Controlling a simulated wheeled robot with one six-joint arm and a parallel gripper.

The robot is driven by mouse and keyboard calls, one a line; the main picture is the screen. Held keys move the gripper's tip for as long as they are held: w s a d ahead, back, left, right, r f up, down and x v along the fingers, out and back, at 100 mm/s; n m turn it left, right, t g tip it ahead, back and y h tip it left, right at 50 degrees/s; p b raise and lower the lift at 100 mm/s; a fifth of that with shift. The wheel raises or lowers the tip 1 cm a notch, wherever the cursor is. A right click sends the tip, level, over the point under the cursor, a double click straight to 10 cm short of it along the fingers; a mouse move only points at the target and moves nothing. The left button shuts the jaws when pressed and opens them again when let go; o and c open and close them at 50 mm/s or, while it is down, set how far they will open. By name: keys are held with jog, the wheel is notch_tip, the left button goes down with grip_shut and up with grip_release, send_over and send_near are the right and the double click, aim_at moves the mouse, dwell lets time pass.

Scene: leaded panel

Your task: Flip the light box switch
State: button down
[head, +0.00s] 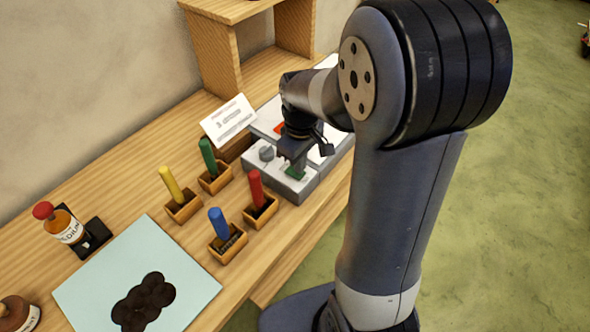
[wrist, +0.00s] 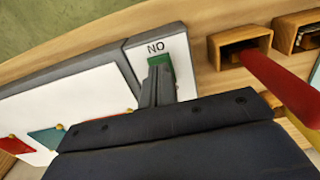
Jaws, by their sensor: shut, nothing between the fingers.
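The light box (head: 318,184) is a grey case with white top panels at the right end of the bench, partly hidden behind my arm. In the wrist view its white top (wrist: 75,92) carries coloured pieces. A green switch (head: 296,173) sits on its near end panel. In the wrist view the green switch (wrist: 158,62) lies beside a label that shows as "NO" in the picture, perhaps "ON" upside down. My gripper (head: 292,162) is shut and empty, pointing down at the switch. Its fingertips (wrist: 158,72) overlap the switch and hide part of it; I cannot tell whether they touch.
A white card (head: 228,119) stands behind. Wooden holders with yellow (head: 170,184), green (head: 208,157), red (head: 256,188) and blue (head: 219,223) sticks stand left, near a pale blue sheet (head: 90,282).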

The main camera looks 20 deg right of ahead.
jog(key=shift+f+b, duration=0.7)
jog(key=shift+f, duration=0.25)
dwell(0.4)
notch_tip(320, 180, up, 7)
jog(key=p, duration=0.6)
jog(key=shift+r, duration=0.1)
jog(key=shift+f, duration=0.2)
notch_tip(320, 180, down, 7)
jog(key=b, duration=0.6)
jog(key=shift+r, duration=0.15)
jog(key=shift+r, duration=0.1)
dwell(0.3)
